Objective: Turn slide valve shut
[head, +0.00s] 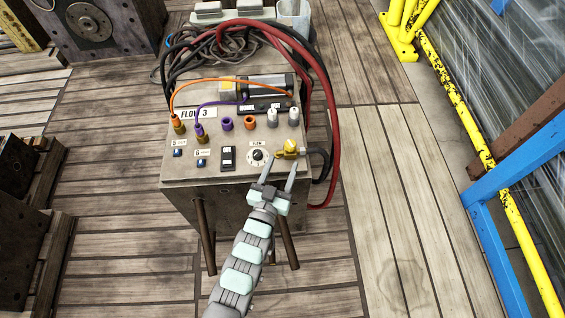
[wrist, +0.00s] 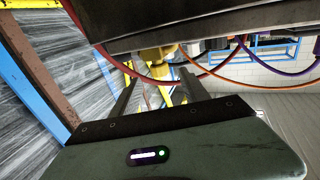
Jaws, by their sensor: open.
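The valve I take for the slide valve is a small brass-yellow fitting (head: 289,149) at the right front of the panel on the FLOW 3 box (head: 190,172). A dark hose runs from its right side. My gripper (head: 281,168) is open and empty, with its two fingers pointing up towards the valve from just below it in the head view. In the wrist view the brass fitting (wrist: 157,53) shows beyond and between the open fingers. It looks apart from them. Which way the valve is set is too small to tell.
A round dial (head: 257,156) sits just left of the valve, beside a black switch (head: 228,157). Orange and purple leads (head: 222,80) plug in at the panel's left. Red hoses (head: 333,110) loop down the right side. A yellow rail (head: 450,100) stands farther right, with clear planks between.

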